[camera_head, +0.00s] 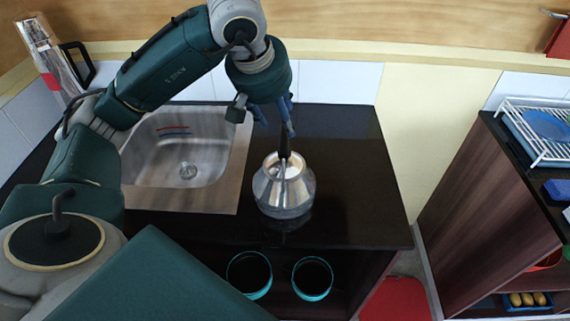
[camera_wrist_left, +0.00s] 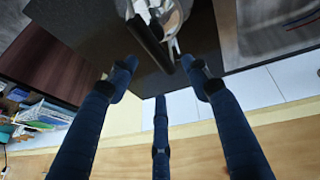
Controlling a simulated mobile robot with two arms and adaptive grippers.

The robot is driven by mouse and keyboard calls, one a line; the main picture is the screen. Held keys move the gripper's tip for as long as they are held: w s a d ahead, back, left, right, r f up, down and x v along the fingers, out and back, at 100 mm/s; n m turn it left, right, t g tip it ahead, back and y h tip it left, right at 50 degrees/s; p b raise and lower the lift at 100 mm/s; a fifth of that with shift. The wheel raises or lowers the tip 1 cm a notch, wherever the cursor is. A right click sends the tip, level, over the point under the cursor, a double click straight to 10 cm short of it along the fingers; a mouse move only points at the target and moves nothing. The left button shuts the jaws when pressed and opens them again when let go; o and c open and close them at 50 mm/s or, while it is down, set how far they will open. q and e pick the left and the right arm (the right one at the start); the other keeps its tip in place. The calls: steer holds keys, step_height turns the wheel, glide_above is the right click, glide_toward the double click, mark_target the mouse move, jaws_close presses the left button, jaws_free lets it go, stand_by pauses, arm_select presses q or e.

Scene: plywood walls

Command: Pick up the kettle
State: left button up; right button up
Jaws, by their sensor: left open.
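The kettle (camera_head: 270,203) is a silver, round-bodied metal vessel with a dark upright handle (camera_head: 284,145). It stands upright on the black counter, right of the sink. My left gripper (camera_head: 275,120) hangs just behind and above the kettle, its blue fingers close to the handle's top. In the left wrist view the fingers (camera_wrist_left: 159,82) are spread with nothing between them. The kettle's dark handle (camera_wrist_left: 148,38) and part of its shiny body show at the top, beyond the fingertips. Whether a finger touches the handle is unclear. My right gripper is not in view.
A steel sink (camera_head: 225,185) lies left of the kettle. The black counter (camera_head: 355,190) is clear to its right. Two teal-rimmed round vessels sit on the shelf below. A cabinet with a white dish rack (camera_head: 540,150) stands at right, past a gap. A wall is behind the counter.

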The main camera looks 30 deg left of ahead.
arm_select(q)
steer(key=x, duration=0.2)
steer(key=shift+f, duration=0.3)
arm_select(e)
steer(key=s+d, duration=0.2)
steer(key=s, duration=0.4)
arm_select(q)
steer(key=p+x, duration=0.3)
steer(key=x, duration=0.1)
steer(key=shift+w+d+f, duration=0.1)
steer(key=shift+f, duration=0.1)
steer(key=shift+w+f, duration=0.15)
steer(key=shift+f, duration=0.1)
steer(key=shift+w+f, duration=0.15)
steer(key=shift+f, duration=0.05)
steer(key=c, duration=1.2)
jaws_close()
steer(key=shift+w+r, duration=0.1)
steer(key=shift+r, duration=0.1)
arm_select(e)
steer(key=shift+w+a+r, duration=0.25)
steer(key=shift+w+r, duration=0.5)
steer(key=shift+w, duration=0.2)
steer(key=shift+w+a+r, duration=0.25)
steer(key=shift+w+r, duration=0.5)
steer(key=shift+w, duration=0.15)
